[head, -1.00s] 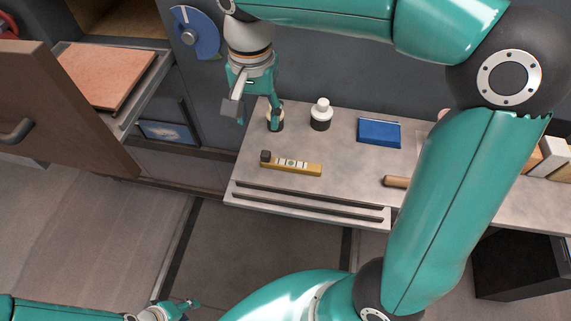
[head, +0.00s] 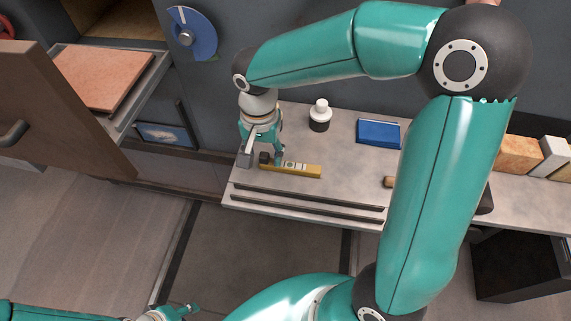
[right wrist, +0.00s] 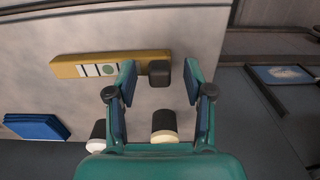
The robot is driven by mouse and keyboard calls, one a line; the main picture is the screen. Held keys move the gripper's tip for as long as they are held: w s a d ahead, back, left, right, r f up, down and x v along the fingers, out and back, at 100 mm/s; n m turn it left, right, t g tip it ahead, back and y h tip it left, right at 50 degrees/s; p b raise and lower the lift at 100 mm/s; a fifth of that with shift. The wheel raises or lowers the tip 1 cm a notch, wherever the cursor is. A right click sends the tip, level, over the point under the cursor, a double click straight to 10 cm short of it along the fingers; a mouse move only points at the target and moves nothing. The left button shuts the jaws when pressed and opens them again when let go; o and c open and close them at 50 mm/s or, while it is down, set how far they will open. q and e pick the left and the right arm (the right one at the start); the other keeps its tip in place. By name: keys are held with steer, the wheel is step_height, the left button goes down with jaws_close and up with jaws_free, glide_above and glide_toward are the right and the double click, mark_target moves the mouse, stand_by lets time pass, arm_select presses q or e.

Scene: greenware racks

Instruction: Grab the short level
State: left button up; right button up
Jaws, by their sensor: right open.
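The short level is a yellow bar (head: 305,171) with pale windows, lying flat on the grey worktop; it also shows in the right wrist view (right wrist: 75,67). A dark block (right wrist: 159,75) sits at one end of it; I cannot tell whether it is part of the level. My right gripper (head: 263,161) is open over that end. In the right wrist view its fingers (right wrist: 159,70) stand on either side of the dark block, with gaps. My left gripper (head: 187,309) is low at the bottom of the head view, away from the worktop; its jaw state is unclear.
A cream-topped jar (right wrist: 165,127) is close to my right gripper. A wooden handle (head: 389,182) lies to the right. The worktop's front edge has slots (head: 310,204).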

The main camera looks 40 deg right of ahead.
jaws_close()
steer(key=shift+r, duration=0.1)
stand_by(0.4)
